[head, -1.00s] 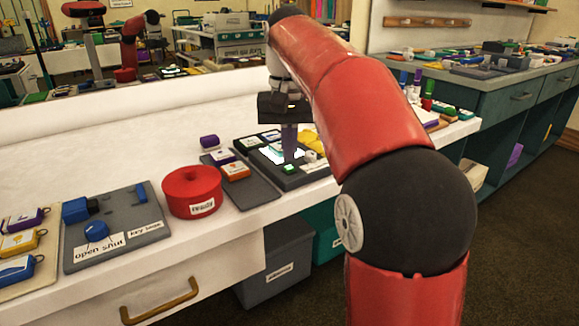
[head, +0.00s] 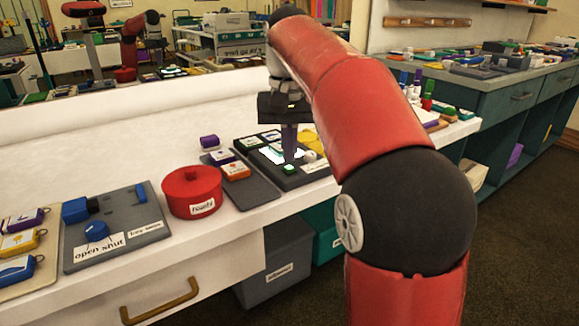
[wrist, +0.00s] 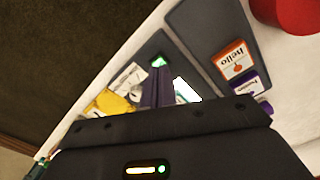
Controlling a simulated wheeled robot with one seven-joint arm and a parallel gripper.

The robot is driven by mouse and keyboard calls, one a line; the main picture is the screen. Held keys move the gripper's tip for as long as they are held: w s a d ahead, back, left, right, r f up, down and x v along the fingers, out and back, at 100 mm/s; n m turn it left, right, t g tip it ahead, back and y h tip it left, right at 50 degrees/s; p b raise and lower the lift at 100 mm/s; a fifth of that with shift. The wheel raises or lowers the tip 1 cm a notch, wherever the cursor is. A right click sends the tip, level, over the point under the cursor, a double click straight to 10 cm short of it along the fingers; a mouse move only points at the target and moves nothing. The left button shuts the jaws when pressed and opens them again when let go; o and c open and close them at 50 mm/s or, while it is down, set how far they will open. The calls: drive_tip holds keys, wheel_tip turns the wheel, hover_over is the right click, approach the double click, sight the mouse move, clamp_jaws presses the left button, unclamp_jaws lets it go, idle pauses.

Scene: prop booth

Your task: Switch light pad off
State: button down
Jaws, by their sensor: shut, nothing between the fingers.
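The light pad is a dark grey board (head: 312,177) on the white table, with a bright white lit panel (head: 297,154) and a small green button (head: 289,169) near its front edge. My gripper (head: 289,158) points down over the pad, its purple fingers shut and empty, just behind the button. In the wrist view, the fingers (wrist: 157,100) end close to the green button (wrist: 158,61), with the lit panel (wrist: 186,90) partly hidden beside them. I cannot tell whether the fingertips touch the button.
A grey tray (head: 258,192) with orange and purple labelled blocks lies left of the pad. A red round pot (head: 192,193) stands farther left, then a grey board with blue knobs (head: 140,232).

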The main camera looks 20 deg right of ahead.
sight(289, 168)
drive_tip(key=shift+s+f+b, duration=0.1)
drive_tip(key=shift+f+b, duration=0.9)
drive_tip(key=shift+f, duration=0.6)
wheel_tip(289, 168, up, 4)
drive_tip(key=p, duration=0.4)
drive_tip(key=shift+r+p, duration=0.25)
drive_tip(key=shift+p, duration=0.15)
drive_tip(key=shift+r, duration=0.9)
